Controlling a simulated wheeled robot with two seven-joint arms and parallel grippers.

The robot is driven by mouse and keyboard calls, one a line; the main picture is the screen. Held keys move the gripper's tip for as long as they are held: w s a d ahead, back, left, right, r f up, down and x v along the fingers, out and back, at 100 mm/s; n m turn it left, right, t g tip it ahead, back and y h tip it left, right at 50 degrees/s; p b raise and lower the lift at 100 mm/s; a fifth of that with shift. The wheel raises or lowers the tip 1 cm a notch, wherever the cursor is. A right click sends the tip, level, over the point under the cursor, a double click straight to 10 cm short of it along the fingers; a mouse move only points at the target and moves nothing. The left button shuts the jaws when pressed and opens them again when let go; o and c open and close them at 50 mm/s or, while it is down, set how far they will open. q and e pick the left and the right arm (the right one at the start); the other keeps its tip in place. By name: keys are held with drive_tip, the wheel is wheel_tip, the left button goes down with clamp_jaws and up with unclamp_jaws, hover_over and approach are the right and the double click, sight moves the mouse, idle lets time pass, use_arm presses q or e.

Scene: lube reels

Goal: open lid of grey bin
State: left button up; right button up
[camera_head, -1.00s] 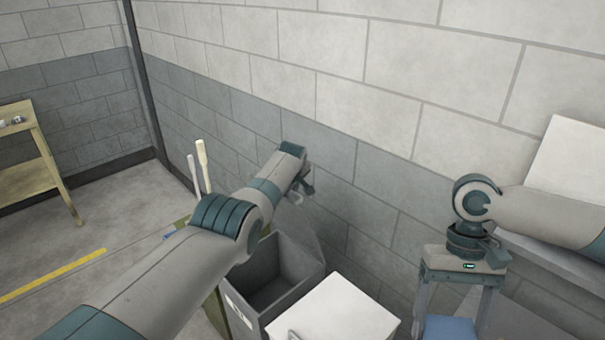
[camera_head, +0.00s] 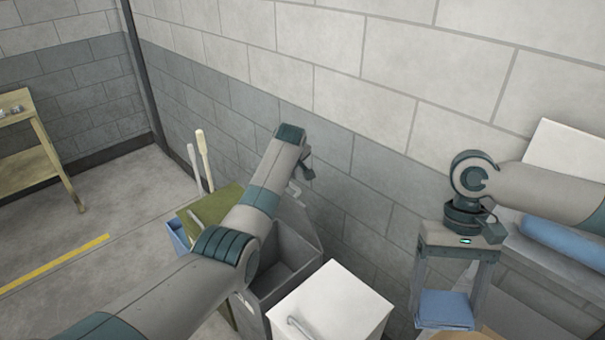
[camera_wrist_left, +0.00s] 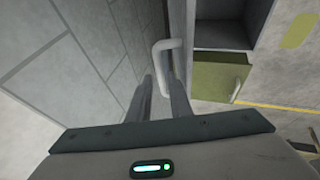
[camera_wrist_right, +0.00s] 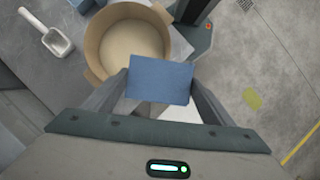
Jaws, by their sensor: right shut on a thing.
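The grey bin (camera_head: 272,298) stands below my left arm, its dark inside showing. Its lid (camera_head: 312,226) stands raised at the wall side, with a pale handle (camera_head: 294,188) near its upper edge. The handle also shows in the left wrist view (camera_wrist_left: 163,45). My left gripper (camera_wrist_left: 161,80) is at the handle, its fingers apart with a narrow gap; I cannot tell whether they touch it. In the head view it is mostly hidden by my arm. My right gripper (camera_head: 448,290) is shut on a blue block-like thing (camera_wrist_right: 160,80), away from the bin.
A white box (camera_head: 335,305) with a handle stands right beside the bin. A green bin (camera_head: 212,208), a blue container (camera_head: 177,238) and two upright poles (camera_head: 204,160) are at left. A tan round tub (camera_wrist_right: 127,42) and a scoop (camera_wrist_right: 46,34) lie under my right gripper.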

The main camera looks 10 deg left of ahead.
use_arm(q)
drive_tip(key=shift+v, duration=1.2)
use_arm(e)
drive_tip(key=shift+f, duration=0.3)
